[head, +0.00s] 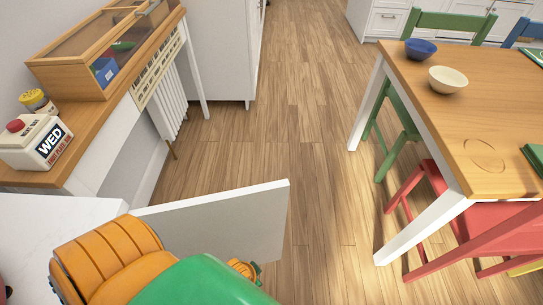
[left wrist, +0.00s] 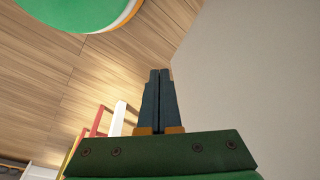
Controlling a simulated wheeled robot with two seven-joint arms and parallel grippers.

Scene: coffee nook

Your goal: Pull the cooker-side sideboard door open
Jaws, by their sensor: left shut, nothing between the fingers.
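A white sideboard (head: 50,213) stands at the lower left of the head view. Its door (head: 225,218) stands swung open, jutting out over the floor to the right. My orange and green left arm hides the door's lower part and much of the sideboard front. My left gripper (left wrist: 159,72) shows in the left wrist view, shut and empty. A pale flat surface (left wrist: 255,75), likely the door, fills the right of that view beside the fingers. I cannot tell whether they touch it. My right gripper is out of view.
A wooden table (head: 490,115) with a blue bowl (head: 420,48), a cream bowl (head: 447,79) and coloured chairs stands at right. The floor between is clear.

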